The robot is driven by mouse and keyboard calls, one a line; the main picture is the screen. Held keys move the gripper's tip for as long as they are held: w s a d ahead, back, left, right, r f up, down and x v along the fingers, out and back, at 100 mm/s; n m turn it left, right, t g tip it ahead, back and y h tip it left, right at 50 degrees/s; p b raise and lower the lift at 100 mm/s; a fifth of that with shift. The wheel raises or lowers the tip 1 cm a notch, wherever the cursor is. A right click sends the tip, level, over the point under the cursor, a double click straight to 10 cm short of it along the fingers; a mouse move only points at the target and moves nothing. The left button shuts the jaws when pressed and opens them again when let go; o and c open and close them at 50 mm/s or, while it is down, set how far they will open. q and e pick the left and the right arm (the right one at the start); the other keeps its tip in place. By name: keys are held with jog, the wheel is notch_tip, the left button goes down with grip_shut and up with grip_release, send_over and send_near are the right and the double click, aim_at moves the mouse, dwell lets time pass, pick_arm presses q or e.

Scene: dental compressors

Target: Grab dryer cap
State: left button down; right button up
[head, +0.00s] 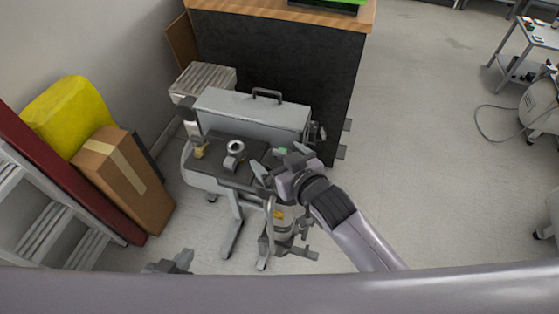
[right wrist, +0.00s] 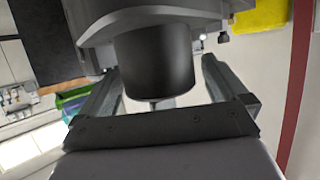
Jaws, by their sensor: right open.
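A dark, smooth cylinder that looks like the dryer cap (right wrist: 155,58) hangs below a grey housing (right wrist: 100,22) in the right wrist view, with a small nub at its lower end. My right gripper (right wrist: 160,78) is open, with one finger on each side of the cylinder; whether either touches it I cannot tell. In the head view my right gripper (head: 268,167) is at the right side of the grey compressor unit (head: 252,112), and it hides the cap there. My left gripper (head: 172,263) is low at the left, partly cut off by my own body, and its jaws are unclear.
A dark cabinet with a wooden top (head: 280,15) stands behind the unit. A cardboard box (head: 122,178), a yellow bag (head: 68,112) and a ladder (head: 55,220) are at the left. A metal cart (head: 525,50) stands far right. The floor at right (head: 430,150) is clear.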

jog(key=c, duration=1.1)
jog(key=shift+r, duration=0.1)
